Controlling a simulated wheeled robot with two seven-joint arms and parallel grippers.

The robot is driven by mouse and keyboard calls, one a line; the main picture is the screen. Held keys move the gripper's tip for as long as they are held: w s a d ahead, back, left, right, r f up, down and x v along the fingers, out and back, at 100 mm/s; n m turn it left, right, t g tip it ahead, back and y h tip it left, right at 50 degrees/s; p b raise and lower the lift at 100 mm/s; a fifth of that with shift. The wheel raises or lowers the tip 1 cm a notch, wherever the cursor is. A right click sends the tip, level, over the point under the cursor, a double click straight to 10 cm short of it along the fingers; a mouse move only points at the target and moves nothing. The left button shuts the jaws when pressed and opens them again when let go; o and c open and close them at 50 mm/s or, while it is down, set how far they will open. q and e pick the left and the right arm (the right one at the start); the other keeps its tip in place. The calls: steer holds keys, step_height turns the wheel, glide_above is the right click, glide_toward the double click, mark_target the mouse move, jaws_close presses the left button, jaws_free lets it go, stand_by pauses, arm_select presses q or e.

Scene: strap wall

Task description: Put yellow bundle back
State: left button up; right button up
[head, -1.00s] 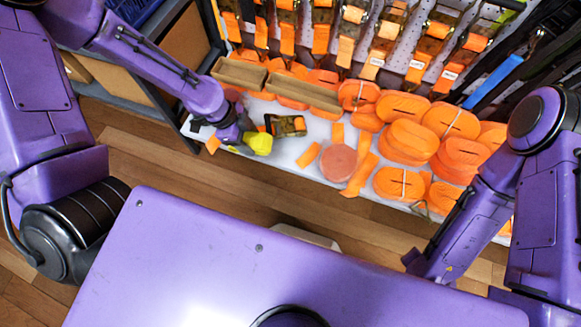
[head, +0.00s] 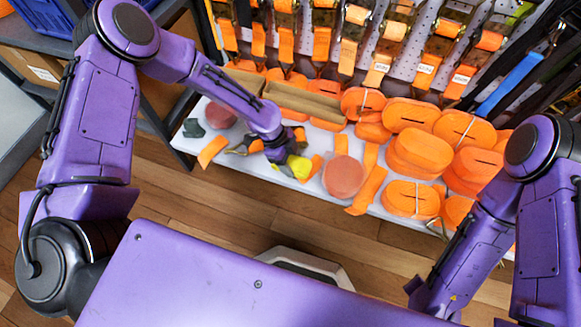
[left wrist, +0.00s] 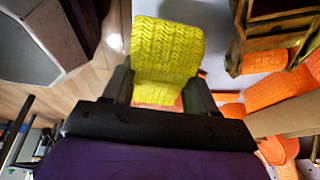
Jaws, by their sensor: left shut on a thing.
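The yellow bundle (head: 298,167) is a bright webbing bundle at my left gripper, over the white shelf (head: 236,153). My left gripper (head: 286,157) is shut on it. In the left wrist view the bundle (left wrist: 166,48) stands up between the two dark fingers, its woven ribs clear. In the head view the gripper and wrist partly cover it, and I cannot tell whether it touches the shelf. A round salmon-pink bundle (head: 343,176) lies just to its right. My right arm shows at the right, but its gripper is out of sight.
Several orange strap bundles (head: 418,151) crowd the shelf's right side. Wooden trays (head: 305,102) stand behind my left gripper. Straps with buckles (head: 396,32) hang on the wall behind. Loose orange strap pieces (head: 213,151) lie near the front edge.

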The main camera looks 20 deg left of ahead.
mark_target(291, 166)
arm_select(q)
step_height(291, 166, down, 3)
steer(key=shift+f+b, duration=0.2)
steer(key=shift+b, duration=0.3)
steer(key=shift+r, duration=0.15)
steer(key=o, duration=1.2)
steer(key=shift+c, duration=0.2)
steer(key=shift+r, duration=0.2)
steer(key=p+v, duration=0.4)
steer(key=v, duration=0.7)
steer(key=shift+a+r, duration=0.25)
steer(key=shift+r, duration=0.05)
steer(key=shift+f, duration=0.1)
